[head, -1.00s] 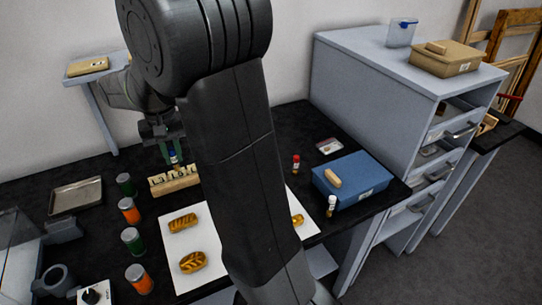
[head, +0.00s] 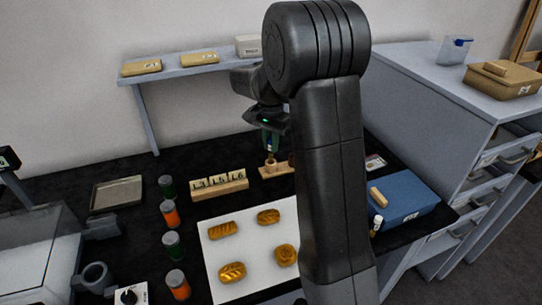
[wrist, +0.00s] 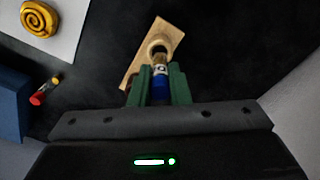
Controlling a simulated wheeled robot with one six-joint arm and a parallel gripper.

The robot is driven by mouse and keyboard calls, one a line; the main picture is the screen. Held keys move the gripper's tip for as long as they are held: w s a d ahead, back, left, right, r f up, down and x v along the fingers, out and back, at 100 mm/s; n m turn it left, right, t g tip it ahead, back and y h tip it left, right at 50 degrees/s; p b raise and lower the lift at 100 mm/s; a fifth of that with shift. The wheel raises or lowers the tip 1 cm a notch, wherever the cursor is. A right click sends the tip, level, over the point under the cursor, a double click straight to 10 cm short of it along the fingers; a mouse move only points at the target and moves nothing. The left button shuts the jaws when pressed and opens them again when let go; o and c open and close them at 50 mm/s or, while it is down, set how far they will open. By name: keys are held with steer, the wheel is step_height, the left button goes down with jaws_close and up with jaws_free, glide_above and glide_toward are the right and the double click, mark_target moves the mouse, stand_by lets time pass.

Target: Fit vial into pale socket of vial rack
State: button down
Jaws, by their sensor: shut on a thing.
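My gripper (head: 271,146) is shut on the vial, with green fingers on either side of it. In the wrist view the vial (wrist: 160,68) has a blue cap towards the gripper and a label, and its far end overlaps a pale ring socket (wrist: 158,44). The wooden vial rack (wrist: 138,62) lies under it; in the head view the rack (head: 274,171) stands right below the fingers, its right part hidden by my arm. I cannot tell whether the vial's end is inside the socket or just above it.
A wooden block with number labels (head: 220,187) stands left of the rack. A white sheet with pastries (head: 250,215) lies in front. A blue box (head: 405,196) is at right. A red-capped vial (wrist: 43,94) lies in the wrist view's left. Several jars (head: 171,213) stand at left.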

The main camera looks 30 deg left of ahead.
mark_target(271, 158)
steer(key=shift+f, duration=2.15)
steer(key=shift+f, duration=0.25)
steer(key=c, duration=1.4)
jaws_free()
steer(key=shift+r, duration=0.1)
steer(key=shift+o, duration=0.2)
steer(key=shift+r, duration=0.1)
step_height(271, 158, up, 12)
steer(key=shift+r, duration=0.1)
